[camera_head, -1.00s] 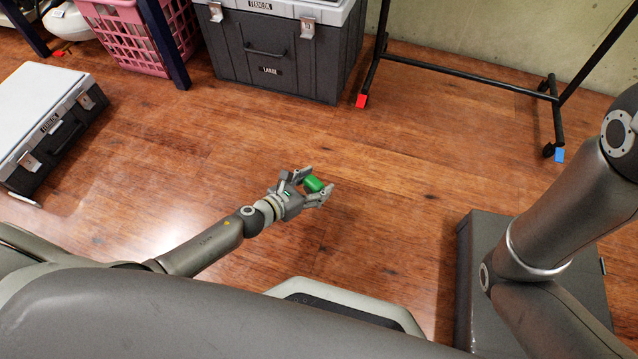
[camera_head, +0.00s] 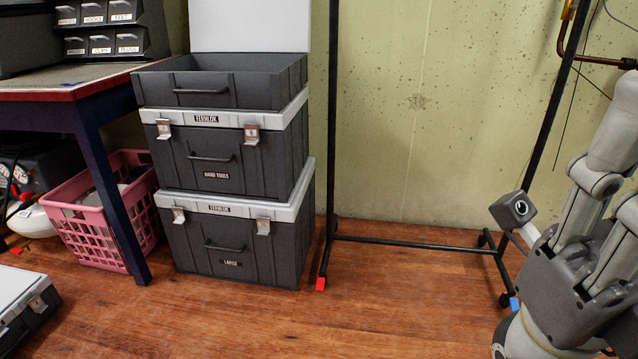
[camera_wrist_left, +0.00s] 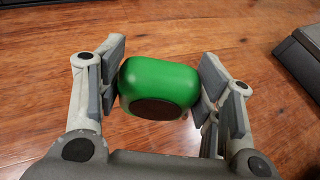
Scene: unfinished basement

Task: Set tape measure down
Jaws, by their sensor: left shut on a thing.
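The tape measure (camera_wrist_left: 160,88), a rounded green body with a dark round face, is between the finger pads of my left gripper (camera_wrist_left: 163,80) in the left wrist view. The gripper is shut on it, with a pad on either side. Wooden floor shows beyond it. The left gripper and the tape measure are outside the head view now. My right gripper (camera_head: 590,240) is raised at the right edge of the head view and partly cut off. Its fingertips do not show clearly.
An open dark tray (camera_head: 225,88) tops a stack of two toolboxes, the hand tools box (camera_head: 250,165) and the large box (camera_head: 255,250). A pink basket (camera_head: 95,225) stands under a workbench (camera_head: 60,85) at left. A black rack (camera_head: 400,242) stands at the wall. Floor in front is clear.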

